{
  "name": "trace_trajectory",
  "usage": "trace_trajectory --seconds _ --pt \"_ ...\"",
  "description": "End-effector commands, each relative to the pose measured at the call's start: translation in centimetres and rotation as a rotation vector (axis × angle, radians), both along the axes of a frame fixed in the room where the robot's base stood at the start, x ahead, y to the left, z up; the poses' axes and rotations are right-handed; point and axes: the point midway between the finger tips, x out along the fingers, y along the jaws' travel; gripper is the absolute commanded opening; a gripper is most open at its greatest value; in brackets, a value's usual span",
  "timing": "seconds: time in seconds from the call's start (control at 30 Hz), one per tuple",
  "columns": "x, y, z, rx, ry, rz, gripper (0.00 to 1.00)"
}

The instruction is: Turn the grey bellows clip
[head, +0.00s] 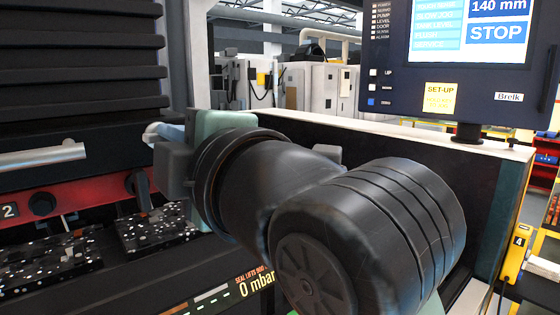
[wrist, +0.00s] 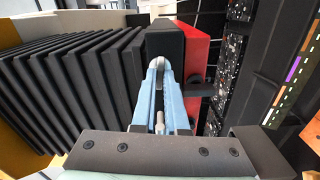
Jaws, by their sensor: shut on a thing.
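The grey bellows clip (wrist: 157,60) shows in the wrist view as a small rounded light-grey end at the tips of my blue fingers, against the black frame beside the bellows. My gripper (wrist: 158,72) is shut on it, one finger on each side. In the head view my gripper (head: 168,133) reaches left to the machine front, and a pale end of the clip (head: 149,134) shows at its fingertips. My wrist and the fingers hide most of the clip, so its angle cannot be told.
Black bellows (head: 75,60) stand above the red strip (head: 95,188), which carries a black knob (head: 42,204) and a "2" label. A pale grey bar handle (head: 40,156) sticks out at left. Speckled black blocks (head: 155,228) lie below. A control screen (head: 465,50) stands at right.

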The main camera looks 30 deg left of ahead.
Motion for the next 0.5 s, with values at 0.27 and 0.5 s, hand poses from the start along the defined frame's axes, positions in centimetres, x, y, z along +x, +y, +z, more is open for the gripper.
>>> trace_trajectory --seconds 0.27,0.5 --pt "0.01 0.00 0.08 -0.016 -0.042 0.000 0.42" --pt "-0.01 -0.03 0.03 -0.016 -0.040 0.000 0.42"
